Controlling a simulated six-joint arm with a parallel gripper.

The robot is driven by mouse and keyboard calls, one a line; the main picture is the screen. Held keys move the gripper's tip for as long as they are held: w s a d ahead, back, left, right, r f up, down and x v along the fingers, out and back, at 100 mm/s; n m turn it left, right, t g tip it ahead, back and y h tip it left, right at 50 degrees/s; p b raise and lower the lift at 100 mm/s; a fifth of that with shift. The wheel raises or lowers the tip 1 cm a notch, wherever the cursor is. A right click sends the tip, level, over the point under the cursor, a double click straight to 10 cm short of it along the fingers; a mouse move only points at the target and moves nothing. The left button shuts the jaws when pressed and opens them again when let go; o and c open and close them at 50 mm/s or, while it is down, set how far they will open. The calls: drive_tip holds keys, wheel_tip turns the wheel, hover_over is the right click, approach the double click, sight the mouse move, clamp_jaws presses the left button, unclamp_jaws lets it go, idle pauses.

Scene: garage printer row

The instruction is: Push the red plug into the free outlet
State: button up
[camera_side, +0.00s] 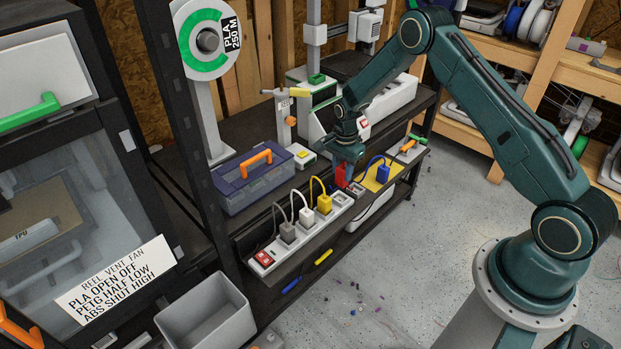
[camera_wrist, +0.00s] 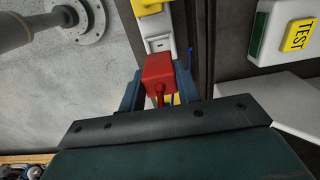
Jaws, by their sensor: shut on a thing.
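My gripper (camera_side: 347,164) is shut on the red plug (camera_side: 341,175), above the right part of the white power strip (camera_side: 272,262). In the wrist view the red plug (camera_wrist: 157,70) sits between my two fingers (camera_wrist: 158,90), its red cord toward the camera. A bare outlet (camera_side: 338,199) shows on the strip between the yellow plug (camera_side: 324,203) and the red one; it also shows in the wrist view (camera_wrist: 160,45). Grey (camera_side: 287,232) and white (camera_side: 306,217) plugs stand further left in the strip. The red plug's prongs are hidden; I cannot tell whether it touches the strip.
A blue plug (camera_side: 383,173) is on a yellow piece right of the strip.

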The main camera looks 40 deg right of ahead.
sight(341, 186)
drive_tip(key=shift+f, duration=2.1)
drive_tip(key=shift+f, duration=1.45)
idle(0.5)
drive_tip(key=o, duration=1.1)
drive_tip(key=shift+r, duration=0.2)
wheel_tip(341, 186, up, 14)
drive_tip(key=shift+f, duration=0.25)
drive_tip(key=shift+r, duration=0.1)
